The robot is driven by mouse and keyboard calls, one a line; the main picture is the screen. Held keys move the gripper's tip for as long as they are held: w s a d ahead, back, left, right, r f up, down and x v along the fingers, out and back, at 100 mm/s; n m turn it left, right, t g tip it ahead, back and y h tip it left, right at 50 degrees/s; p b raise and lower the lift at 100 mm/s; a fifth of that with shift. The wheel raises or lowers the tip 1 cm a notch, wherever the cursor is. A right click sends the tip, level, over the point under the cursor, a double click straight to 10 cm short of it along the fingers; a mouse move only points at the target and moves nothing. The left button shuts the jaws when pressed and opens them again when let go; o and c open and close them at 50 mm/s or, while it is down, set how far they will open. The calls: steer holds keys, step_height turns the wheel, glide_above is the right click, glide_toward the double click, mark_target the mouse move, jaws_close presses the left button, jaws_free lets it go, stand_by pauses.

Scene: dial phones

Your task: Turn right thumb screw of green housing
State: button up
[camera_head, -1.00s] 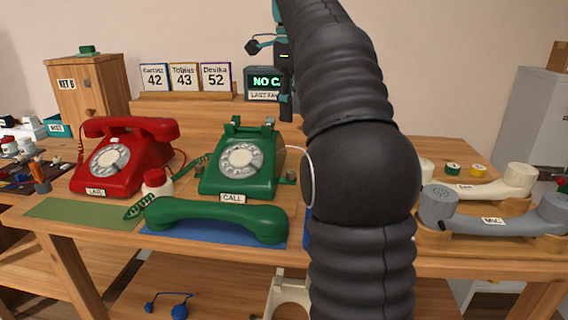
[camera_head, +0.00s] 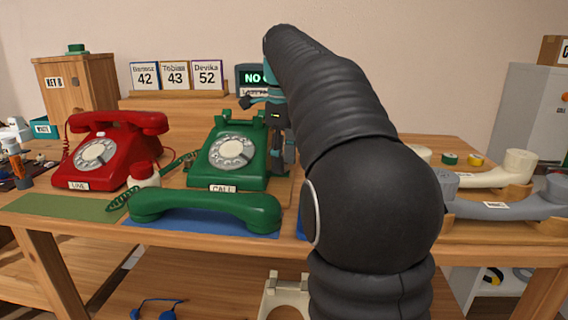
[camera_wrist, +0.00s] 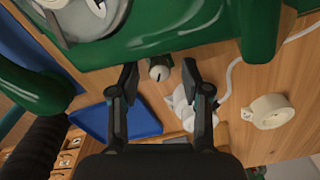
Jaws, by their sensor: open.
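The green housing (camera_head: 233,152) is the green dial phone labelled CALL on the wooden table. Its handset (camera_head: 205,211) lies off the hook in front of it. In the wrist view the green housing (camera_wrist: 150,35) fills the top, and the right thumb screw (camera_wrist: 160,69), a small pale-faced round knob, sticks out from its side. My gripper (camera_wrist: 160,72) is open, with one fingertip on either side of the screw. In the head view my gripper (camera_head: 284,165) is beside the housing's right side, and the screw is hidden there.
Cream (camera_head: 495,174) and grey (camera_head: 510,207) handsets rest at the right.

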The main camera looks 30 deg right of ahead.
steer(key=shift+f, duration=0.1)
jaws_close()
steer(key=shift+p, duration=0.35)
steer(key=shift+r+n+p, duration=0.2)
steer(key=shift+n+p, duration=0.7)
steer(key=shift+n, duration=0.2)
steer(key=n+p, duration=0.3)
steer(key=shift+n, duration=0.3)
steer(key=n+p, duration=0.1)
steer(key=n, duration=0.2)
steer(key=shift+f+p, duration=0.1)
steer(key=shift+p, duration=0.3)
steer(key=shift+f+n, duration=0.1)
steer(key=shift+n, duration=1.6)
